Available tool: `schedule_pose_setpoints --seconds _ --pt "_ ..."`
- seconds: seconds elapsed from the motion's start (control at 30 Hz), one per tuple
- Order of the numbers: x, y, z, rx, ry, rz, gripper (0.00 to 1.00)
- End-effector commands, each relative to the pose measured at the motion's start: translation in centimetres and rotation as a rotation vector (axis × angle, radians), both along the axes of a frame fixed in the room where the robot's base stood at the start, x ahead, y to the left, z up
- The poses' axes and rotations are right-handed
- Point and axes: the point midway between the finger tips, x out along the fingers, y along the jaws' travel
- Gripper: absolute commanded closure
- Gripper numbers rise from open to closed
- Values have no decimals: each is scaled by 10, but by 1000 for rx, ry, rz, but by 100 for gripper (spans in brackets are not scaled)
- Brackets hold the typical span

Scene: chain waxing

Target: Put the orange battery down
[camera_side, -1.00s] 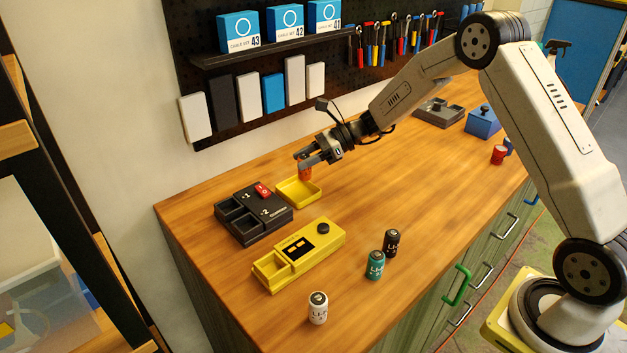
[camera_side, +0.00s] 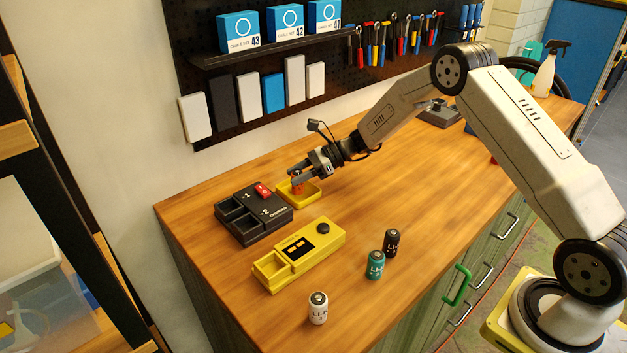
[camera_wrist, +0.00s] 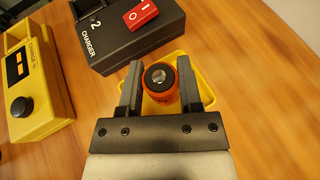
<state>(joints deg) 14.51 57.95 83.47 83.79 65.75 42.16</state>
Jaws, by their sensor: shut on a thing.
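The orange battery (camera_wrist: 159,84) stands upright between my gripper's fingers (camera_wrist: 160,82) in the wrist view, with its dark top and metal contact facing the camera. My gripper (camera_side: 297,179) is shut on it in the side view, where only part of the orange battery (camera_side: 297,187) shows. The battery is over or inside the small yellow tray (camera_side: 313,197). I cannot tell if its base touches the tray's floor. The yellow tray also shows behind the fingers in the wrist view (camera_wrist: 206,90).
The black charger (camera_side: 270,211) with a red switch (camera_side: 262,190) stands left of the tray. A yellow tester (camera_side: 318,241) lies in front. Teal (camera_side: 375,265), black (camera_side: 392,243) and white (camera_side: 318,308) batteries stand toward the front. The counter right of the tray is clear.

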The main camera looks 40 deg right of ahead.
Motion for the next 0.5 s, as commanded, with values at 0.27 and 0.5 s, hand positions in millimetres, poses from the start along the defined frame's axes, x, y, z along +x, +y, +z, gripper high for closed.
schedule_pose_setpoints --seconds 0.27,0.5 --pt "0 0 -3 -1 -2 0 100" --pt "0 0 -6 0 -1 0 45"
